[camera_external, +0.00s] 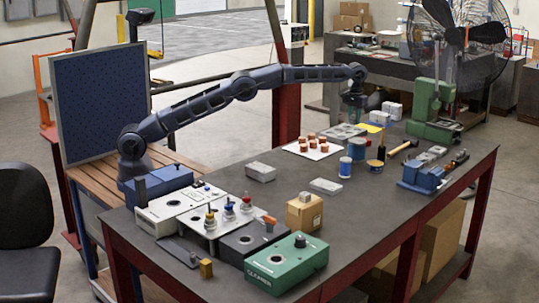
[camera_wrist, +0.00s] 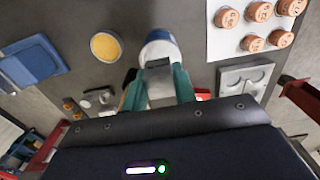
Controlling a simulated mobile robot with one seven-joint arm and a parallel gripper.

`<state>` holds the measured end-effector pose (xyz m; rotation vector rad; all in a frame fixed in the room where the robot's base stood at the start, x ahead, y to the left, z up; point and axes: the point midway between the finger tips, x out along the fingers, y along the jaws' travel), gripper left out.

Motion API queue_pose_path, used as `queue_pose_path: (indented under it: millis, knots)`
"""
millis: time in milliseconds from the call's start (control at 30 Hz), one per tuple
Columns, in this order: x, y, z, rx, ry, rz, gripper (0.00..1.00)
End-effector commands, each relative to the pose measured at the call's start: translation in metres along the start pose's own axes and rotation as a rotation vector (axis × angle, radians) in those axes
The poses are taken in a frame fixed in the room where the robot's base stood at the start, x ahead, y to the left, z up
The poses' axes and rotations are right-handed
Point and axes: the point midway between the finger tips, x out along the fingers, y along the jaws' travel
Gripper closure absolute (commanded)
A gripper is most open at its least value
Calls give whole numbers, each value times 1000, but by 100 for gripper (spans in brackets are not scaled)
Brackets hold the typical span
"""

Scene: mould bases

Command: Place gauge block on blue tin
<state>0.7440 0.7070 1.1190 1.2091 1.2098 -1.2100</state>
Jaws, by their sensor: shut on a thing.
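My gripper (camera_external: 353,118) hangs above the back part of the bench. In the wrist view its two teal fingers (camera_wrist: 158,88) are shut on the grey gauge block (camera_wrist: 158,84). A blue tin with a pale top (camera_wrist: 158,38) lies just beyond the fingertips there, partly hidden by the block and fingers. I cannot tell the exact gap between block and tin.
A tin with a yellow top (camera_wrist: 105,46) stands beside the blue tin. Copper-coloured pieces on a white sheet (camera_external: 318,155), a grey mould plate (camera_wrist: 243,78), a blue vise (camera_external: 424,177) and a green press (camera_external: 432,108) surround the area. A hammer (camera_external: 402,147) lies to the right.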

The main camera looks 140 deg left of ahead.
Motion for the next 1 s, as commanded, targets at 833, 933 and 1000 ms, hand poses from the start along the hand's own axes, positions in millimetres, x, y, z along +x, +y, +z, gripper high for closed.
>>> queue_pose_path:
  millis: [833,933,1000]
  knots:
    - [80,7,2,0,-1,1,100]
    - [81,7,2,0,0,2,100]
    - [81,7,2,0,0,2,100]
